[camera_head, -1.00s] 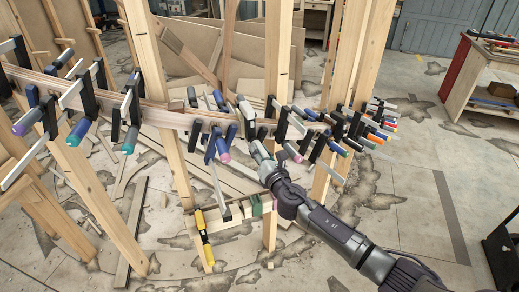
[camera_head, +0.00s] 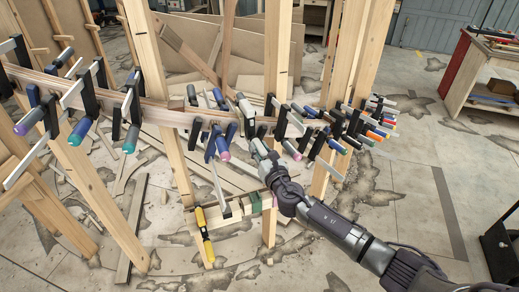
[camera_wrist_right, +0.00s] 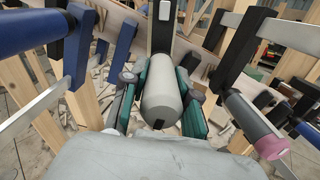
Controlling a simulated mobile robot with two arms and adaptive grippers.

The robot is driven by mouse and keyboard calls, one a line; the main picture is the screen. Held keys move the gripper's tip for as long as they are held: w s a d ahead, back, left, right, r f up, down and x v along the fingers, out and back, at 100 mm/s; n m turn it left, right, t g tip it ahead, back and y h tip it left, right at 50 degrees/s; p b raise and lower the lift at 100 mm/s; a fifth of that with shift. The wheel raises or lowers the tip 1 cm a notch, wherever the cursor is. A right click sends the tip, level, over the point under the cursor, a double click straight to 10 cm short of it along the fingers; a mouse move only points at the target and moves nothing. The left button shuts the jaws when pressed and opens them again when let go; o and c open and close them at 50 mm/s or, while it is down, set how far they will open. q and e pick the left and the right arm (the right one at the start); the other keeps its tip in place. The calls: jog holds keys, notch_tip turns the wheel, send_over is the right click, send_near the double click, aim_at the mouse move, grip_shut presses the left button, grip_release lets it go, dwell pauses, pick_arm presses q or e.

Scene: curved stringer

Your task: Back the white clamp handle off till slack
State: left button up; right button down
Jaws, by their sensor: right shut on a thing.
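The white clamp handle (camera_wrist_right: 160,97) is a pale, rounded grip with a dark slot in its near end. It fills the middle of the right wrist view, below a black clamp part (camera_wrist_right: 161,32). My right gripper (camera_wrist_right: 158,103) is shut on it, with a green-padded finger along each side. In the head view my right gripper (camera_head: 260,151) is in front of the clamped strip, right of centre, and hides most of the handle. The clamp's screw thread is not clear. My left gripper is in neither view.
The curved wooden stringer (camera_head: 160,117) runs across wooden posts (camera_head: 278,65). Many clamps crowd both sides, including a blue-handled one (camera_wrist_right: 32,30) at left and a pink-ended one (camera_wrist_right: 262,130) at right. A yellow clamp (camera_head: 205,236) hangs below. Floor is open at right.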

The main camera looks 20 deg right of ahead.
jog(key=c, duration=0.9)
grip_release()
jog(key=shift+o, duration=0.2)
jog(key=s+d, duration=0.1)
jog(key=s, duration=1.1)
jog(key=shift+s+d+f, duration=0.1)
jog(key=s, duration=0.3)
jog(key=shift+d, duration=0.15)
